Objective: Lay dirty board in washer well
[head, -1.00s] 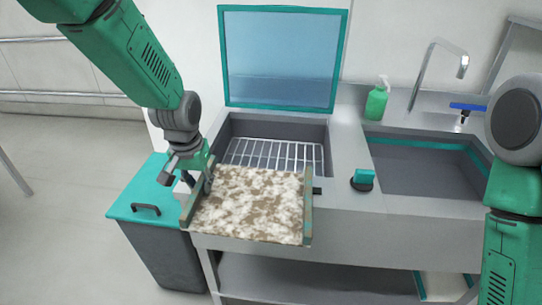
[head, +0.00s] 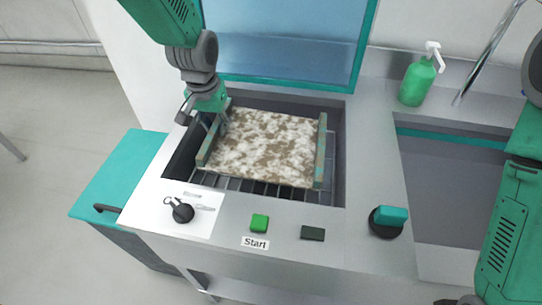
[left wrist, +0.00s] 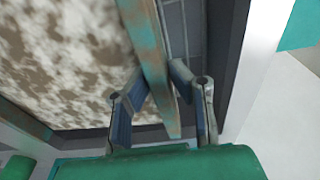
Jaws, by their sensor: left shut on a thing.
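The dirty board (head: 262,146), a stained brown-and-white panel with green-brown side rails, is over the rack inside the washer well (head: 338,118). Whether it rests on the wire rack (head: 250,187) or hangs just above it, I cannot tell. My left gripper (head: 215,128) is shut on the board's left rail. The left wrist view shows its fingers (left wrist: 158,85) on both sides of that rail, with the stained face (left wrist: 60,50) beside it. My right arm shows at the right edge, but its gripper is not in view.
The raised blue lid (head: 290,40) stands behind the well. In front are a green Start button (head: 260,223), a dark button (head: 312,233), a teal-topped knob (head: 388,220) and a keyed switch (head: 182,212). A soap bottle (head: 418,80) and sink (head: 450,190) lie right.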

